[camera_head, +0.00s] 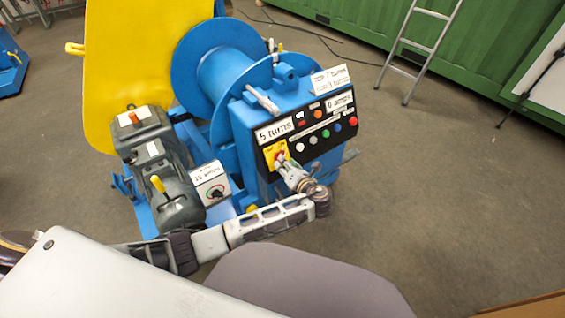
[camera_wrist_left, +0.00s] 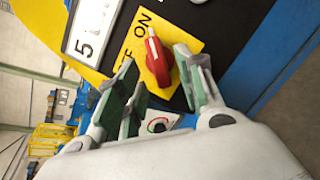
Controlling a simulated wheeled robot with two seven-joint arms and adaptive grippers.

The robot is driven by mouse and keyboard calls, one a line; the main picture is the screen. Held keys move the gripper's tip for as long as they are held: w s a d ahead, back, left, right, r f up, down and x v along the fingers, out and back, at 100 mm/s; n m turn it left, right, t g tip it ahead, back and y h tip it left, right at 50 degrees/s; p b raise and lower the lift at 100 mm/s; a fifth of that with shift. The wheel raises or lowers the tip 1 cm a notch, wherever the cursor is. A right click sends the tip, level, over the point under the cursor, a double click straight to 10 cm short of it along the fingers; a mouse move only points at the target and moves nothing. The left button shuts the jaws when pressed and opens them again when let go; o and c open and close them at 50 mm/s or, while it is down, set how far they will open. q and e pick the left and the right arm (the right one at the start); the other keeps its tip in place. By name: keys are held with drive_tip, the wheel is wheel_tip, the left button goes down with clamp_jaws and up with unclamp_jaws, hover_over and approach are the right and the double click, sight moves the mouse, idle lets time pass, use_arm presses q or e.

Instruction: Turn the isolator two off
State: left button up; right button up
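A red rotary knob (camera_wrist_left: 158,62) sits on a yellow plate (camera_wrist_left: 188,42) marked ON, with a second word partly hidden; I take this as the isolator. In the head view the yellow plate (camera_head: 268,150) is at the left end of the black control panel, under the "5 turns" label. My left gripper (camera_head: 283,160) is in front of it and covers part of the knob. In the left wrist view my left gripper (camera_wrist_left: 162,72) is open, its green-padded fingers either side of the knob's near end. Contact cannot be told. My right gripper is not in view.
The black panel (camera_head: 330,125) carries several coloured buttons right of the plate. A grey box with a dial (camera_head: 211,184) stands lower left, beside grey machinery (camera_head: 165,170). A blue reel (camera_head: 225,75) stands behind. The floor to the right is clear up to a ladder (camera_head: 420,50).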

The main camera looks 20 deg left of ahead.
use_arm(q)
drive_tip(key=shift+x, duration=1.7)
drive_tip(key=shift+c, duration=0.4)
clamp_jaws()
